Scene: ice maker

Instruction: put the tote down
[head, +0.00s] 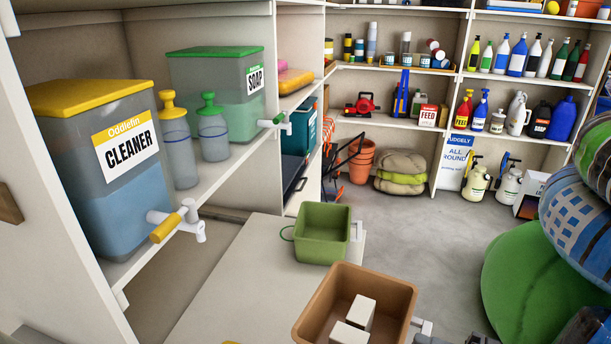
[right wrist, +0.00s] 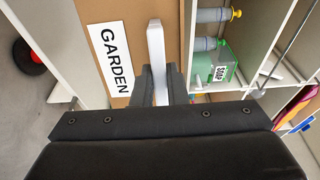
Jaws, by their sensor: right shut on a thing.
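The brown tote (head: 316,312) is in the lower middle of the head view, over the right part of the white worktop (head: 226,280). Two white blocks (head: 360,313) are inside it. Its side with the GARDEN label (right wrist: 112,62) shows in the right wrist view. My right gripper (right wrist: 157,85) is shut on a white handle (right wrist: 156,45) at the tote's side; in the head view only dark parts of my arm show at the bottom right. I cannot tell whether the tote's base touches the worktop. My left gripper is not in view.
A green bin (head: 322,236) stands on the worktop just behind the tote. A shelf at left holds the cleaner dispenser (head: 95,200) and the soap dispenser (head: 215,75), with taps sticking out. Large rounded bundles (head: 575,205) are at the right. Bare worktop lies left of the tote.

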